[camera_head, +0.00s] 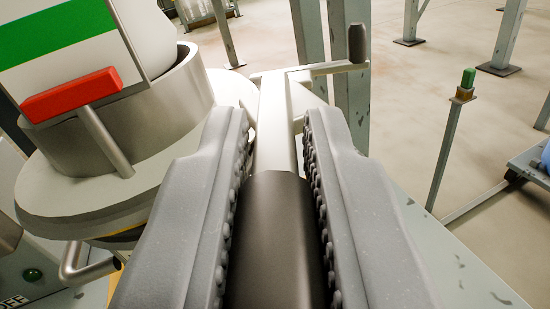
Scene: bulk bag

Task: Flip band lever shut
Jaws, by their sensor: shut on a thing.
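My gripper (276,125) has two grey fingers with knobbly inner pads. They are shut on a dark round grip (275,240), which lies lengthwise between them. A pale metal bar (274,120) shows beyond the grip, in line with it; I cannot tell for sure how they join. At the left, a red-ended lever (72,94) with a metal stem (106,143) stands out in front of a broad metal band (150,120). I cannot tell which lever is the band lever.
A thin arm with an upright dark knob (357,43) sticks out beyond my fingers. A pale round flange (90,200) lies below the band. Grey posts (310,40) stand behind. A post with a green button (468,78) is at the right, with open floor around it.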

